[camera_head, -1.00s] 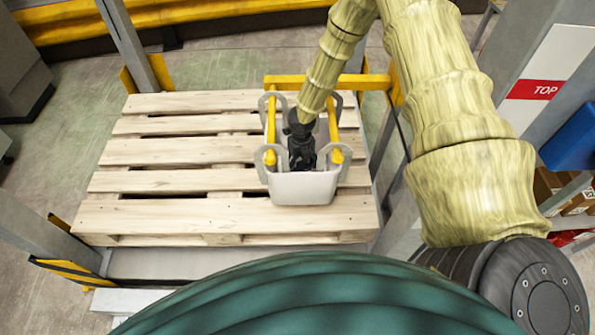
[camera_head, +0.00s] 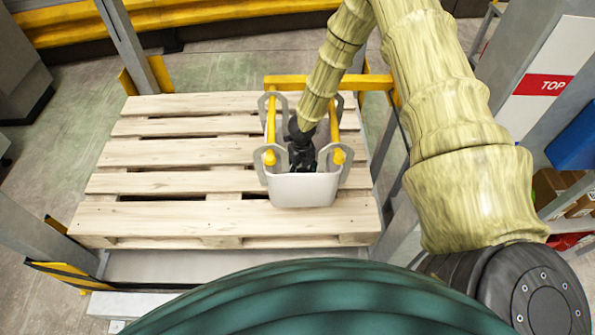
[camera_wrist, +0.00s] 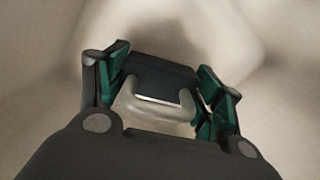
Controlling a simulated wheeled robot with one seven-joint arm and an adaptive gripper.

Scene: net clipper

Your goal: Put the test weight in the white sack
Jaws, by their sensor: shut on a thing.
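The white sack (camera_head: 303,190) hangs open between two yellow bars, over the front right of the pallet. My gripper (camera_head: 302,160) reaches down into its mouth, and the sack's front wall hides the fingertips. In the wrist view my gripper (camera_wrist: 163,95) is shut on the test weight, with its green-backed fingers on either side. The test weight (camera_wrist: 155,108) shows a grey rounded handle and a dark body. Pale sack cloth (camera_wrist: 270,100) surrounds it in that view. Whether the weight touches the sack's bottom cannot be told.
The yellow bars (camera_head: 338,154) with grey loops stand close on both sides of my gripper. A wooden pallet (camera_head: 150,182) lies under the sack, bare on its left. A grey post (camera_head: 530,90) stands at the right.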

